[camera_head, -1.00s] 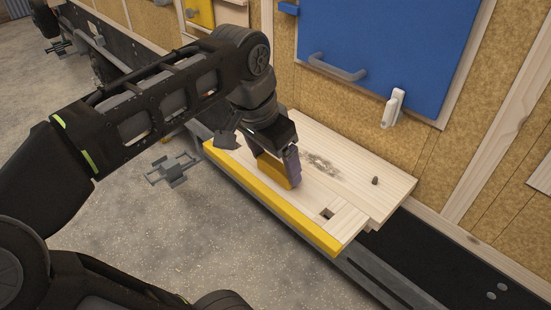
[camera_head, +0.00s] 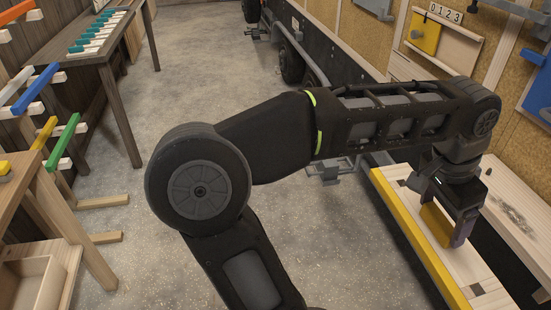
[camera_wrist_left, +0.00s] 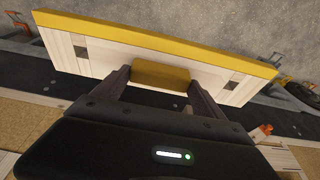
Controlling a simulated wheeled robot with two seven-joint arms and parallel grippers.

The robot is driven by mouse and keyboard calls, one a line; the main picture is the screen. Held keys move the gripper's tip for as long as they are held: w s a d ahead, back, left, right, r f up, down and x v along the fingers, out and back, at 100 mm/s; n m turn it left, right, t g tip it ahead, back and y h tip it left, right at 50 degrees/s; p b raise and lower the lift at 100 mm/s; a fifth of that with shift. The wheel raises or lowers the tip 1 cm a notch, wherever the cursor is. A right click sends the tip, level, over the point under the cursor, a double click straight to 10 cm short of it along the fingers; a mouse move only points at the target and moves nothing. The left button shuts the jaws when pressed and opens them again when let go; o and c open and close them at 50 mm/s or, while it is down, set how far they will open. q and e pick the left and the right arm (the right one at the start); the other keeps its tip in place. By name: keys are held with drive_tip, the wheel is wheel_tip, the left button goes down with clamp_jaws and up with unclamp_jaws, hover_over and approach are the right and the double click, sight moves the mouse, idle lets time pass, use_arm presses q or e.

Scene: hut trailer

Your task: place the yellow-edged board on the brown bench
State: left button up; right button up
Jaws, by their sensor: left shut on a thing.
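The yellow-edged board (camera_head: 412,243) is at the lower right of the head view, a pale wooden slab with a yellow strip along its long side. My left gripper (camera_head: 446,222) is shut on the board's yellow grip block, which sits between the two fingers. The board also spans the top of the left wrist view (camera_wrist_left: 91,56), with a small dark square opening near each end. A dark brown bench (camera_head: 104,57) stands at the upper left of the head view. My right gripper is not in view.
Several teal-and-white pieces (camera_head: 99,33) lie on the dark bench. A lighter wooden bench (camera_head: 22,185) and coloured bars on a rack (camera_head: 63,141) stand at the left. Open floor (camera_head: 180,85) lies between the benches and the trailer, whose stained wooden shelf (camera_head: 522,213) is at right.

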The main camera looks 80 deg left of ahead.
use_arm(q)
drive_tip(key=w+d+f, duration=1.5)
drive_tip(key=w+f, duration=0.2)
drive_tip(key=shift+d+f, duration=0.25)
drive_tip(key=shift+d, duration=0.15)
drive_tip(key=shift+a, duration=0.1)
